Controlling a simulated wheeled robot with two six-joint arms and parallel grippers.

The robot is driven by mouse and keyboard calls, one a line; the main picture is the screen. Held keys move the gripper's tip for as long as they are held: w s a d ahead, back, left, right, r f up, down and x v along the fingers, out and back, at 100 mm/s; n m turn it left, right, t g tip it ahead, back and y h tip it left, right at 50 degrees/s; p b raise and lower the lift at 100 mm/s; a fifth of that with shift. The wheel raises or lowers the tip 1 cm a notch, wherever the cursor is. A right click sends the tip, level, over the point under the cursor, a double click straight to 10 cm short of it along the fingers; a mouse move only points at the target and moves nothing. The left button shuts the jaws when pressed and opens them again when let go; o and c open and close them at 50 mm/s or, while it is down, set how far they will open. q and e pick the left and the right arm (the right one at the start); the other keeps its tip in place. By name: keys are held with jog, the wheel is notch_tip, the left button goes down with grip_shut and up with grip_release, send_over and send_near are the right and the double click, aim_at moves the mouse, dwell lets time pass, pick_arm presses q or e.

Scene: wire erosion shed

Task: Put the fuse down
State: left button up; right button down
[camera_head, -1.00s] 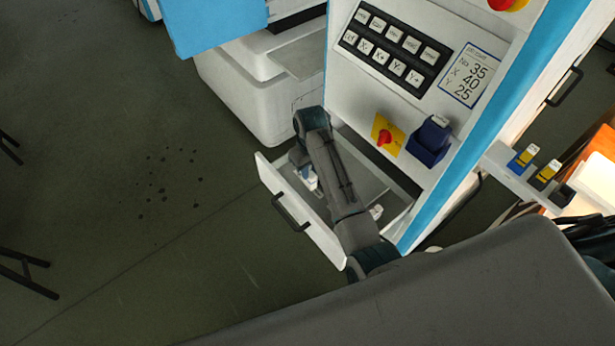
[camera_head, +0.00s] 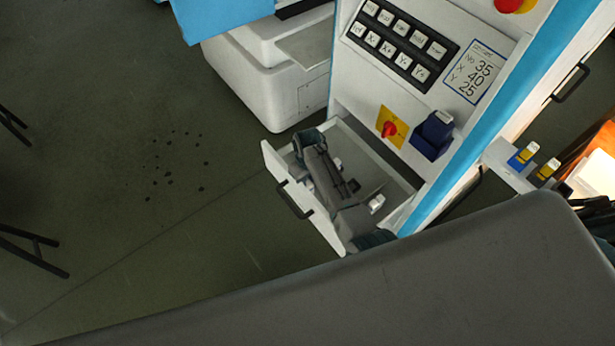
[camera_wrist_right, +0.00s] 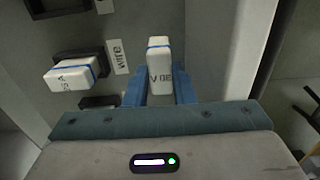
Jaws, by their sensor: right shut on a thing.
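My right gripper (camera_wrist_right: 160,95) is shut on a white fuse (camera_wrist_right: 159,58) with a blue band and dark lettering, held between its blue fingers in the wrist view. In the head view the right gripper (camera_head: 307,184) is down in the open white drawer (camera_head: 327,222), largely hidden by my arm; I cannot make out the held fuse there. I cannot tell whether the held fuse touches the drawer floor. My left gripper is not in view.
A second white banded block (camera_wrist_right: 77,75) lies left of the held fuse, near dark holders (camera_wrist_right: 80,36) and a label (camera_wrist_right: 117,56). A white piece (camera_head: 376,203) sits at the drawer's right. The machine panel with keypad (camera_head: 403,40) and red switch (camera_head: 390,129) rises behind.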

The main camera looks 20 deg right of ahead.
aim_at(308, 182)
jog(key=shift+f, duration=0.1)
jog(key=c, duration=1.5)
grip_release()
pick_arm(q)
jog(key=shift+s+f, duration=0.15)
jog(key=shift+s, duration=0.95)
